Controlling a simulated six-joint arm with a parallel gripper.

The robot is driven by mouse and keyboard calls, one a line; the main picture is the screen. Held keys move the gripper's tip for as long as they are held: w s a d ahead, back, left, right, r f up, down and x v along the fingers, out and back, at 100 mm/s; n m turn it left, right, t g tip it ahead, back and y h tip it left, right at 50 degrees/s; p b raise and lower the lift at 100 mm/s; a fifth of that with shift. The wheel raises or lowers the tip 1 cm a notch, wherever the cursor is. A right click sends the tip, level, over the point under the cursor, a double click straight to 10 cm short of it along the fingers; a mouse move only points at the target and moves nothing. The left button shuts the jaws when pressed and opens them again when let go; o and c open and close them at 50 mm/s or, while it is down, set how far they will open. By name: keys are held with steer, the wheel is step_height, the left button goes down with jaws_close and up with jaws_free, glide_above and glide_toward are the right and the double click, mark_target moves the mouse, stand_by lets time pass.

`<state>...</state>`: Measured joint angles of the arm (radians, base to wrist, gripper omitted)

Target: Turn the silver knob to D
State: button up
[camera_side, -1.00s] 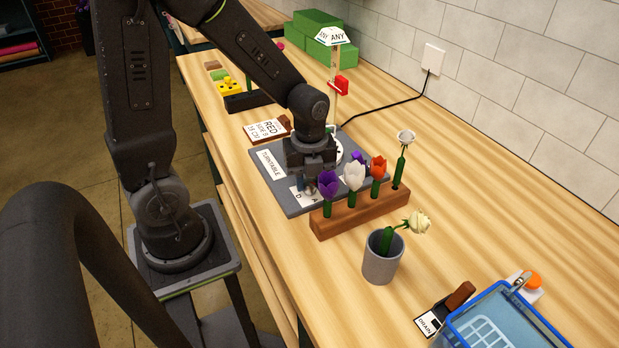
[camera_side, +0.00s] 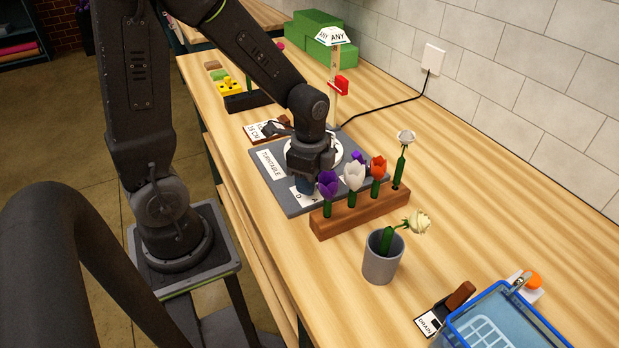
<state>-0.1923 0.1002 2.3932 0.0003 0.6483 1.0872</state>
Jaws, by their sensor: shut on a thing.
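My gripper (camera_side: 306,184) points down over the front edge of the grey turntable plate (camera_side: 268,187), beside a small white label with the letters D and A (camera_side: 299,195). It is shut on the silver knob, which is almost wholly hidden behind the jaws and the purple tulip. I cannot read where the knob points. The white turntable disc (camera_side: 329,148) shows partly behind my wrist.
A wooden rack (camera_side: 362,209) with purple, white, orange and pale flowers stands close to the right of my gripper. A grey cup (camera_side: 382,262) with a cream flower stands nearer. A blue basket (camera_side: 500,325) is at lower right. A sign post (camera_side: 334,95) rises behind.

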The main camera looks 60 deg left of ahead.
steer(key=n, duration=1.2)
steer(key=shift+n, duration=0.4)
steer(key=n, duration=1.1)
steer(key=shift+n, duration=0.4)
steer(key=o, duration=0.9)
steer(key=shift+o, duration=0.2)
steer(key=shift+r, duration=0.1)
step_height(320, 180, up, 14)
steer(key=shift+f, duration=0.2)
